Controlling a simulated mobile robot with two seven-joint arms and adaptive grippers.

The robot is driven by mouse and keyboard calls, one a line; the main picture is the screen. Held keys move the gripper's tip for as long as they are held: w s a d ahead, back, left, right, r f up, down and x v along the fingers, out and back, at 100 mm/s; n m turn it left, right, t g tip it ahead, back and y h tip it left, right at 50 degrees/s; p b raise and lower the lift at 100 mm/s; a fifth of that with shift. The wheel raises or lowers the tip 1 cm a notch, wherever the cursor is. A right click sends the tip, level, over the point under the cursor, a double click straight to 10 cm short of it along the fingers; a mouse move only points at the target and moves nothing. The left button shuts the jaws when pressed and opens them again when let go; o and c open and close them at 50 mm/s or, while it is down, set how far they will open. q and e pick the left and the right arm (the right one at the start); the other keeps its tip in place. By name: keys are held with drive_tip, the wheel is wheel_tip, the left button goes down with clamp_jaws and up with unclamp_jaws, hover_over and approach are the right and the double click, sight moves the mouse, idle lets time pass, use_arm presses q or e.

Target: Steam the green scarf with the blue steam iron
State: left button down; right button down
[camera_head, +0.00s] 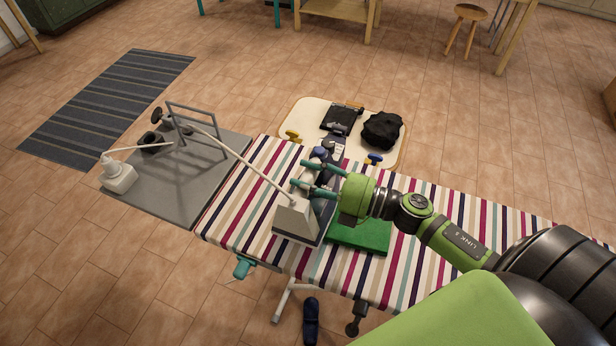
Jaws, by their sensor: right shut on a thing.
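The steam iron (296,219) is on the striped ironing board, its pale, blocky heel toward me. A cord runs from it to the upper left. My right gripper (309,178) comes in from the right, its teal fingers shut on the iron's upper part; the fingers and wrist hide much of it. The green scarf (362,238) lies folded flat on the board, just right of the iron and below my wrist. I cannot tell whether the iron's right edge touches the scarf. My left gripper is not in view.
The striped ironing board (243,215) extends to the right under my arm. Left of it, a grey platform (200,185) carries a metal frame (193,122) and a white bottle (117,175). Beyond the board, a cream surface (300,116) holds black items (382,131).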

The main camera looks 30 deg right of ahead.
drive_tip(key=shift+r, duration=0.35)
wheel_tip(320, 180, up, 5)
drive_tip(key=p, duration=0.4)
drive_tip(key=shift+f, duration=0.15)
drive_tip(key=shift+r, duration=1)
